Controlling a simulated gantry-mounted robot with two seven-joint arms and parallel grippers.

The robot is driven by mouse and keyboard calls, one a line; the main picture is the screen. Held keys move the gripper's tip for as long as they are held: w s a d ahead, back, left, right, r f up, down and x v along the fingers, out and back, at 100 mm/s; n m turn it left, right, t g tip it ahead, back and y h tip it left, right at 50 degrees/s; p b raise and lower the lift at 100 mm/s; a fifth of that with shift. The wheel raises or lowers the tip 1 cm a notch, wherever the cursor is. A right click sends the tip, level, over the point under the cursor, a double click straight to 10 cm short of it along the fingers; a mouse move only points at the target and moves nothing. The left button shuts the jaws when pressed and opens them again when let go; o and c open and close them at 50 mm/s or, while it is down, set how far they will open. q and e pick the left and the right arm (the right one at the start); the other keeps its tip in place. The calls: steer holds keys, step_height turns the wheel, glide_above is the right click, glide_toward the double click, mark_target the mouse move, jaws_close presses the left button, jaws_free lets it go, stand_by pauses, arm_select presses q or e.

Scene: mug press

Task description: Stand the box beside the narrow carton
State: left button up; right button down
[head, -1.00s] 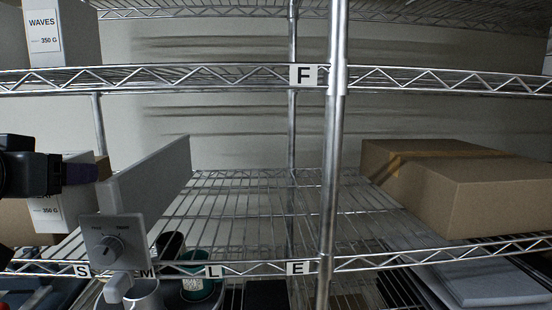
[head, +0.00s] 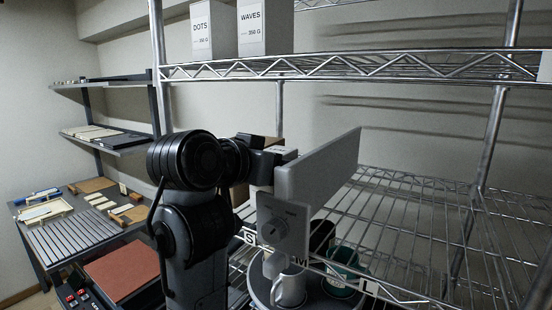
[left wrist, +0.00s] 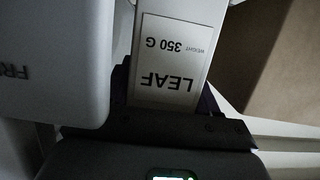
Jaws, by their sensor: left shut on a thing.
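My left gripper (head: 272,160) reaches in from the left and is shut on a pale box, which shows in the left wrist view with a white LEAF 350 G label (left wrist: 172,62). In the head view my gripper and the grey press mostly hide this box. Two similar upright boxes, labelled DOTS (head: 210,30) and WAVES (head: 265,28), stand side by side on the upper shelf. A brown carton (left wrist: 272,60) is right beside the held box in the wrist view. I cannot tell which of these is the narrow carton. My right gripper is not in view.
The grey press with a knob (head: 277,228) stands close against my gripper, with mugs (head: 341,280) below its front. The wire shelf (head: 410,215) right of it is bare. A metal post (head: 480,150) and the upper shelf edge (head: 350,67) bound the space.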

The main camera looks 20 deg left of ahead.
arm_select(q)
steer(key=shift+f+b, duration=0.4)
steer(key=shift+f, duration=0.15)
steer(key=o, duration=1.3)
steer(key=shift+w+f, duration=0.1)
steer(key=shift+f, duration=0.05)
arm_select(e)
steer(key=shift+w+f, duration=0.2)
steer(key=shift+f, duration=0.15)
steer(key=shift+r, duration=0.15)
